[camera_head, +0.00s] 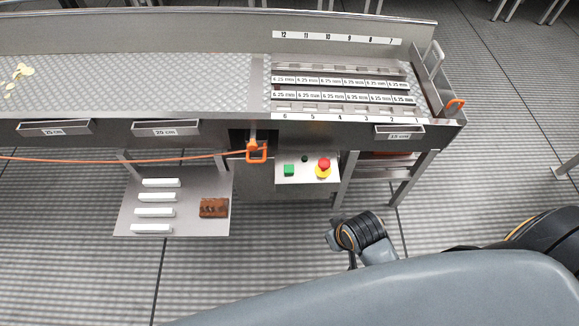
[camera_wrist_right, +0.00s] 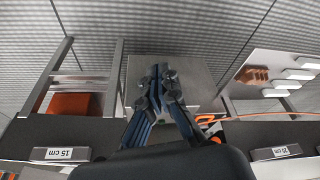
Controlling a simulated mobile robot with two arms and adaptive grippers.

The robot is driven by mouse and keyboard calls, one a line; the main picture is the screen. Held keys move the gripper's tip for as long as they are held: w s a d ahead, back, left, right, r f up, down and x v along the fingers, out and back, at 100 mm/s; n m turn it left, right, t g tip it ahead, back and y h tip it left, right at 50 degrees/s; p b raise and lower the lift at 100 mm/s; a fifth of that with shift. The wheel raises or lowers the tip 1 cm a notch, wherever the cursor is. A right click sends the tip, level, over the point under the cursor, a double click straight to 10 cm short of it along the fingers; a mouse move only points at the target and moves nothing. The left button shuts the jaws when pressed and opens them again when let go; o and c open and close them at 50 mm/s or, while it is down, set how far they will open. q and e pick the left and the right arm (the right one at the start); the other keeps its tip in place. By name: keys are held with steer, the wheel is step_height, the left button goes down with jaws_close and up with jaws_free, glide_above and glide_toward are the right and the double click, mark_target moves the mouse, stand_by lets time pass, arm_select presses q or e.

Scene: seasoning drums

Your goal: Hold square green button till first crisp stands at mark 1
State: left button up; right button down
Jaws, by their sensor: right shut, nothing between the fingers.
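The crisps (camera_head: 20,72) are pale yellow and lie in a loose group at the far left of the conveyor belt (camera_head: 190,80). The numbered strip (camera_head: 340,118) runs along the near right edge; I cannot make out mark 1 clearly. My right gripper (camera_head: 352,262) is below and right of the panel, apart from the button. In the right wrist view my right gripper (camera_wrist_right: 162,72) is shut and empty; no button shows there. My left gripper is out of view.
A red mushroom button (camera_head: 323,164) on a yellow base and a small dark knob (camera_head: 305,158) share the panel. An orange cable (camera_head: 130,158) runs to an orange handle (camera_head: 257,154). A low shelf (camera_head: 190,222) holds white bars and a brown block (camera_head: 214,207).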

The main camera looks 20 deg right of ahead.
steer(key=w+a+r+m+t+y, duration=0.1)
steer(key=w+r+m+t, duration=0.1)
steer(key=w, duration=1.2)
steer(key=w+a+r+m+t+y, duration=0.1)
steer(key=w+r+m+t, duration=0.2)
steer(key=w, duration=1)
steer(key=shift+w+a+m+y, duration=0.35)
steer(key=shift+m+y, duration=0.05)
steer(key=shift+m, duration=0.3)
steer(key=b, duration=0.8)
glide_above(291, 170)
step_height(291, 170, down, 7)
steer(key=shift+f, duration=0.85)
